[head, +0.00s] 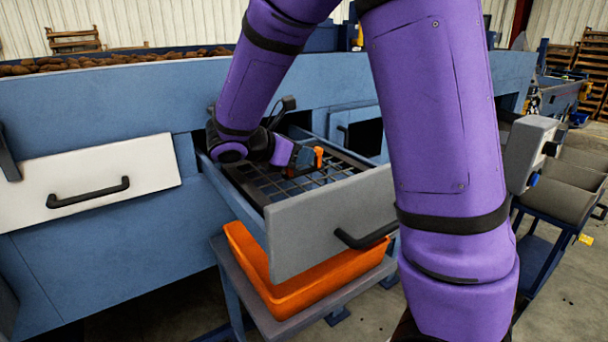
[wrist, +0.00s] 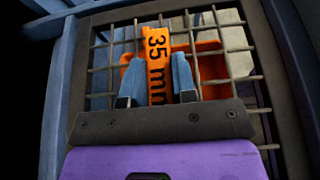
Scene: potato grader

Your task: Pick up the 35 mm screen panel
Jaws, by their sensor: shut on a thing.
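The 35 mm screen panel (head: 245,186) is a dark-framed wire grid lying in a pulled-out drawer, seen in the head view. Its mesh bars (wrist: 212,72) fill the wrist view. An upright orange tag (wrist: 157,62) marked "35 mm" stands between my fingers; an orange piece also shows at my gripper in the head view (head: 318,156). My gripper (wrist: 158,60) has blue fingers, one on each side of the tag, and is shut on it. The panel appears to sit level inside the drawer; whether it is lifted at all cannot be told.
The drawer's grey front (head: 330,222) with a black handle faces me. An orange bin (head: 300,290) stands on a low stand beneath it. A closed white drawer (head: 95,180) is at left in the blue grader body. Potatoes (head: 110,60) lie on top behind.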

